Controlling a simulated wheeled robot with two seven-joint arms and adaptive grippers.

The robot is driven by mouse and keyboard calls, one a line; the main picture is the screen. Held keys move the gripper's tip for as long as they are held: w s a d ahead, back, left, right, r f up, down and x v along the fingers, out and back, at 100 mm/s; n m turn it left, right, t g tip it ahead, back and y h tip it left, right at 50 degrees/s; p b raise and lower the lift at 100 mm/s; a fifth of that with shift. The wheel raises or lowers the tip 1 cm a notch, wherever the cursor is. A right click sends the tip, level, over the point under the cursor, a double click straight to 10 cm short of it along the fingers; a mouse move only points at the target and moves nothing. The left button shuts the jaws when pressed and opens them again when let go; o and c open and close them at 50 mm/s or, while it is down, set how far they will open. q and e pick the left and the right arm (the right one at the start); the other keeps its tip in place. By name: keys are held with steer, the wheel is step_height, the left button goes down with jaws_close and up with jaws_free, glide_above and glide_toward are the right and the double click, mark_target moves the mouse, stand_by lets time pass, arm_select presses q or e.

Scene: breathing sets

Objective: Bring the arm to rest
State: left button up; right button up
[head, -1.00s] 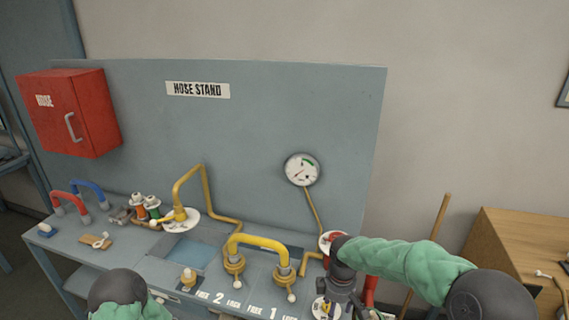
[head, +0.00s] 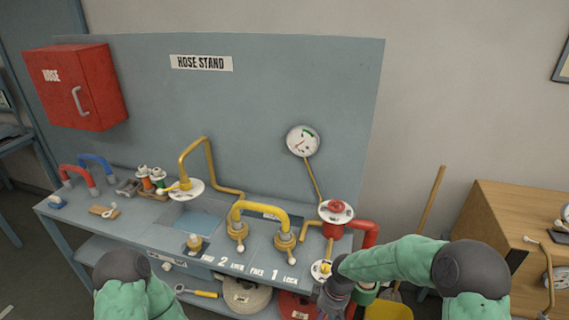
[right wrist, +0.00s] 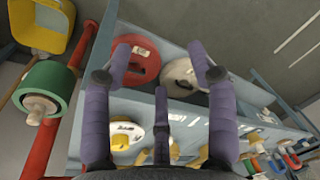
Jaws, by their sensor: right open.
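My right arm (head: 395,263), in a green sleeve, comes in from the right in the head view. Its gripper (head: 335,296) hangs at the front right corner of the hose stand, low beside the red pipe. In the right wrist view the gripper (right wrist: 160,75) has its purple fingers spread apart with nothing between them. Below them show a red hose reel (right wrist: 138,62) and a pale reel (right wrist: 180,75). My left arm (head: 130,280) shows only as a dark joint and green sleeve at the bottom left of the head view; its gripper is out of frame.
The hose stand (head: 150,236) carries a yellow hose (head: 262,213), a red valve (head: 336,211) and a round gauge (head: 302,141). A red pipe with a green fitting (right wrist: 45,87) is close to the right gripper. A yellow bucket (head: 388,310) stands on the floor near a wooden cabinet (head: 500,222).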

steer(key=s+a+f+m+y+b, duration=0.2)
steer(key=s+f+m, duration=0.9)
steer(key=s+f, duration=0.7)
steer(key=shift+s+f+m+t+b, duration=0.25)
steer(key=shift+f+m+t+b, duration=0.15)
steer(key=shift+f+b, duration=0.45)
